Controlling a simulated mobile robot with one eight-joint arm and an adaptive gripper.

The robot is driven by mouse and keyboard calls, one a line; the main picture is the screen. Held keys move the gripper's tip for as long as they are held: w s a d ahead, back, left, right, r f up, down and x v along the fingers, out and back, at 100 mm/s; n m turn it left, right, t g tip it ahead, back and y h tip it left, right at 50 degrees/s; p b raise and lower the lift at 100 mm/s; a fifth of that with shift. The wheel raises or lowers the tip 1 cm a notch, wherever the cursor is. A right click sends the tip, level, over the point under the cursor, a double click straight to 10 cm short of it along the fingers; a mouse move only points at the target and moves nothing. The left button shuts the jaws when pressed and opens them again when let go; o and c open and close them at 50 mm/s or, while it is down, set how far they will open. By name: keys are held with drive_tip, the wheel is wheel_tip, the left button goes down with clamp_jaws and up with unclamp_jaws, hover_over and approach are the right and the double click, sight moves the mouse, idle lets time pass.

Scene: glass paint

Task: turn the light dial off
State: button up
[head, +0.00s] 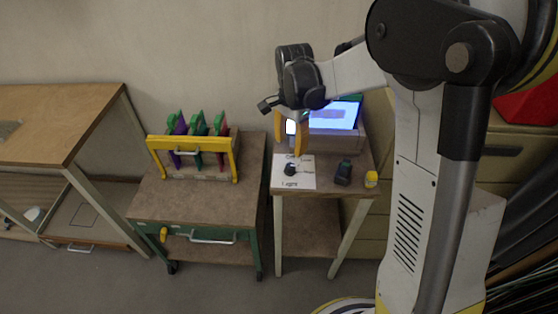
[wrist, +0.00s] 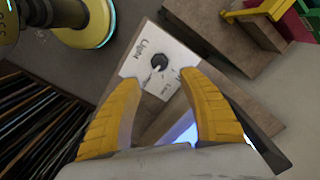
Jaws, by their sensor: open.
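The light dial is a dark round knob (head: 290,170) on a white panel (head: 306,181) marked "Light", on top of a small table. In the wrist view the knob (wrist: 159,61) sits on its white panel (wrist: 144,52), beyond my fingertips. My gripper (head: 289,136) is above the table, behind and over the panel in the head view, with its yellow fingers pointing down. In the wrist view the two fingers (wrist: 160,82) are spread, with nothing between them. They appear apart from the knob. The knob's exact pointer angle is too small to tell.
A lit screen (head: 336,115) stands at the table's back. A dark object (head: 343,173) and a small yellow item (head: 371,179) sit right of the panel. A cart (head: 200,205) with a yellow rack (head: 190,145) stands to the left, with clear floor in front.

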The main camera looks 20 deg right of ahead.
sight(290, 165)
wheel_tip(290, 165, down, 10)
drive_tip(key=b, duration=0.3)
drive_tip(key=shift+d, duration=0.15)
clamp_jaws()
